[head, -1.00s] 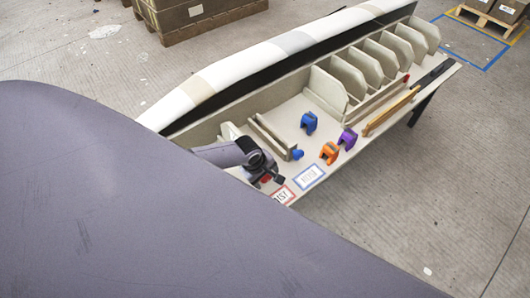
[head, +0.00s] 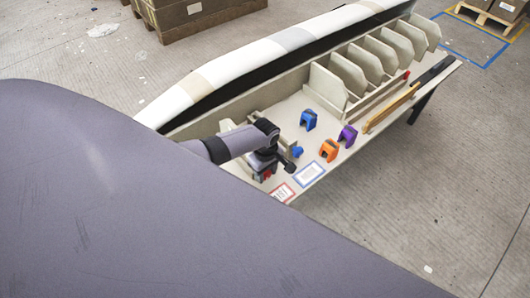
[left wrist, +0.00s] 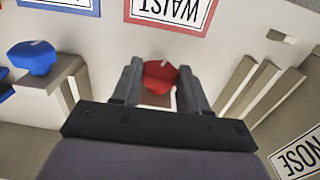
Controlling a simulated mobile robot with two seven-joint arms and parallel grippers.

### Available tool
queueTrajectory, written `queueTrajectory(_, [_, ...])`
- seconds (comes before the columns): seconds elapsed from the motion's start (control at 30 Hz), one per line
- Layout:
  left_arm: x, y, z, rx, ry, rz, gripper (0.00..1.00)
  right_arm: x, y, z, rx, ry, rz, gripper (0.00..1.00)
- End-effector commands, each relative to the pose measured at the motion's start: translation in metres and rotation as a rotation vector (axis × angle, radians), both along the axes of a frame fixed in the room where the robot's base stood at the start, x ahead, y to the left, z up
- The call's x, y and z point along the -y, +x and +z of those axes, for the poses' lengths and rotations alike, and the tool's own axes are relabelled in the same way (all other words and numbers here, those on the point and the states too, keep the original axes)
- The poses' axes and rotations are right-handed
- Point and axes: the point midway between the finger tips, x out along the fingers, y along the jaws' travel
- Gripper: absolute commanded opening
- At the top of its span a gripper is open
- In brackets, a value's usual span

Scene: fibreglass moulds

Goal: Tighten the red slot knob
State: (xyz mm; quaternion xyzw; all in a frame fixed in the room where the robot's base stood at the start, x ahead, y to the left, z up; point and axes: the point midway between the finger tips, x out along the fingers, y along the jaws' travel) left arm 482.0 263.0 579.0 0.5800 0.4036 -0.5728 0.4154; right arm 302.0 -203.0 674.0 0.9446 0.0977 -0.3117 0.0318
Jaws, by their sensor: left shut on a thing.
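The red slot knob (left wrist: 158,75) sits between the two fingers of my left gripper (left wrist: 160,84) in the left wrist view. A pale mark shows on its top. My left gripper is shut on it, one finger on each side. In the head view my left gripper (head: 265,170) is at the near left end of the bench, and only a little red of the knob shows below the dark wrist. The wrist hides most of the slot there. My right gripper is not in view.
A blue knob (head: 297,152) is close by on a beige slot. Blue (head: 308,120), orange (head: 329,151) and purple (head: 347,136) notched blocks stand to the right. A red-framed WAIST card (left wrist: 172,12) and a NOSE card (left wrist: 300,155) lie near. Upright beige ribs (head: 365,65) stand farther back.

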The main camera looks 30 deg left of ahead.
Motion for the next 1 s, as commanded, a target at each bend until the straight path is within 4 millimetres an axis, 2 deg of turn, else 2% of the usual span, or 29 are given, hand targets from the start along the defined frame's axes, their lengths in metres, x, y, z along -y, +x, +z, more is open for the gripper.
queueTrajectory(0.03, [0.002,0.002,-0.005,-0.037,0.011,0.001,0.13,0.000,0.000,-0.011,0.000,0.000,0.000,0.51])
queueTrajectory(0.13, [0.002,0.003,-0.006,-0.103,0.034,0.000,0.13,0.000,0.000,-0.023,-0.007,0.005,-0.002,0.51])
queueTrajectory(0.4, [0.002,0.005,-0.006,-0.233,0.081,-0.001,0.13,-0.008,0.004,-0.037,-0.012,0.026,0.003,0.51])
queueTrajectory(0.67, [0.002,0.006,-0.003,-0.297,0.105,-0.001,0.13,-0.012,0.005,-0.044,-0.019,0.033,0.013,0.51])
queueTrajectory(1.0, [0.002,0.005,-0.002,-0.310,0.109,-0.002,0.13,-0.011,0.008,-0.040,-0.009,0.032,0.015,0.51])
